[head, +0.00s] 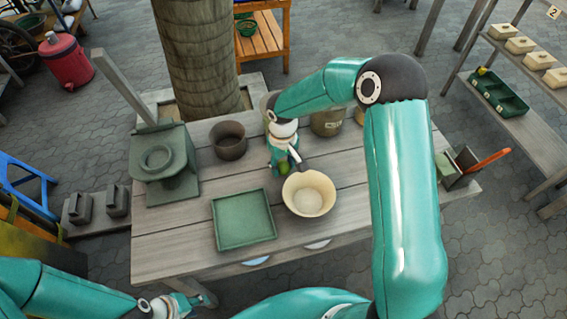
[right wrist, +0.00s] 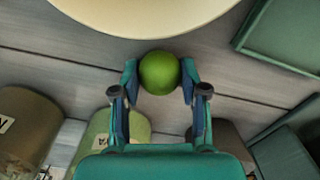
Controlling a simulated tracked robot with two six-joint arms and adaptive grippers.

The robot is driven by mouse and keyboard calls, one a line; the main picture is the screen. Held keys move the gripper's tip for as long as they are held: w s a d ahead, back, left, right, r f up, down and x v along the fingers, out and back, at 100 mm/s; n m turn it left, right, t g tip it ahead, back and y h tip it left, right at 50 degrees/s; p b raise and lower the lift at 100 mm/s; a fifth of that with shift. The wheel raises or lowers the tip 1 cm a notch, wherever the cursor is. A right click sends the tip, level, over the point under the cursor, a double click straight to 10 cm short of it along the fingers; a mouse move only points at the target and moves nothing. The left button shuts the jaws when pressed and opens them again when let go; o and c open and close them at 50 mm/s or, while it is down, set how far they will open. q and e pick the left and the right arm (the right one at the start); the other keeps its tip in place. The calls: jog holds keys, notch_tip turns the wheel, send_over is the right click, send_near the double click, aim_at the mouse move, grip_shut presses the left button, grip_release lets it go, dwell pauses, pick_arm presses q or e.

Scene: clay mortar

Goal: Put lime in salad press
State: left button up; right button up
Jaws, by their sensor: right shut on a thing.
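The green lime (head: 283,169) is at my right gripper (head: 286,163), just behind the cream clay bowl (head: 309,193), which looks like the mortar. In the right wrist view the lime (right wrist: 159,72) sits between the two fingertips, and the gripper is shut on it. The bowl's rim (right wrist: 150,28) is just beyond the lime there, and the lime is outside the bowl. The bowl looks empty from above. My left gripper (head: 186,303) is low at the front left, off the table's edge; its finger opening is too small to tell.
A green square tray (head: 243,220) lies left of the bowl. A brown pot (head: 229,140) and a green stand with a ring (head: 158,160) are further left. A jar (head: 326,122) stands behind my right arm. The front-left planks are clear.

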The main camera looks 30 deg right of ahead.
jog(key=o, duration=1.1)
jog(key=shift+o, duration=0.2)
